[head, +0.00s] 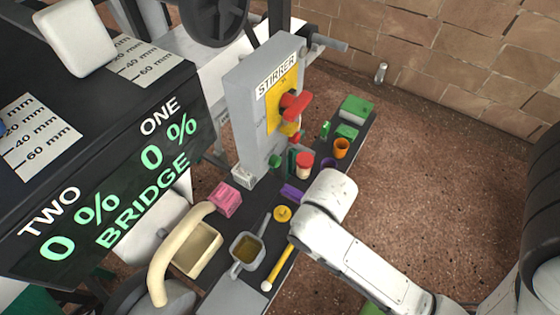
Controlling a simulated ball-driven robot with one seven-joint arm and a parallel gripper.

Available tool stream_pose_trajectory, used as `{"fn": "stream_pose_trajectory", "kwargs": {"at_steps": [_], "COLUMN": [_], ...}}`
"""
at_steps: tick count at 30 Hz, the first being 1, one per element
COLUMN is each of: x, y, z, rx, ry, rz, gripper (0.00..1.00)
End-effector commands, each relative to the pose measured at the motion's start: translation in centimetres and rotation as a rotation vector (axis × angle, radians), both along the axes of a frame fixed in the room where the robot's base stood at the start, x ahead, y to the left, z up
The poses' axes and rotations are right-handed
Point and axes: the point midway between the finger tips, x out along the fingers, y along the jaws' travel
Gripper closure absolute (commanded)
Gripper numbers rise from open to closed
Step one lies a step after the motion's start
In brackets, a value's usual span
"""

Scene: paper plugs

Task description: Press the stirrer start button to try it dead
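The grey stirrer box (243,110) stands upright at the centre of the head view, with a yellow STIRRER label panel on its face. A red rotary handle (295,104) sticks out from the panel. Below it is a small red part (296,138). A green round part (275,161), perhaps the start button, shows low on the box; I cannot tell for sure. My white arm (375,265) reaches in from the lower right and bends near the shelf's right side. My gripper's fingers do not show, so their distance from the button is hidden.
A narrow dark shelf holds a red-topped pot (304,165), an orange cup (341,148), a pink block (225,199), a grey square cup (246,252), a yellow rod (278,268) and green blocks (356,109). A black BRIDGE display (120,200) stands left. Open floor lies right.

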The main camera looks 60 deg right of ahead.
Motion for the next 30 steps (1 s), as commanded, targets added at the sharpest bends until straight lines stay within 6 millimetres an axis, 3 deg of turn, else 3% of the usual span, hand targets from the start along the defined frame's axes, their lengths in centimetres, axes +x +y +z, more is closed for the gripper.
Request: {"fn": "stream_pose_trajectory", "kwargs": {"at_steps": [8, 22, 30], "x": [0.00, 0.00, 0.00], "y": [0.00, 0.00, 0.00], "z": [0.00, 0.00, 0.00], "rx": [0.000, 0.000, 0.000], "ry": [0.000, 0.000, 0.000], "rz": [0.000, 0.000, 0.000], "gripper": [0.57, 1.00, 1.00]}}
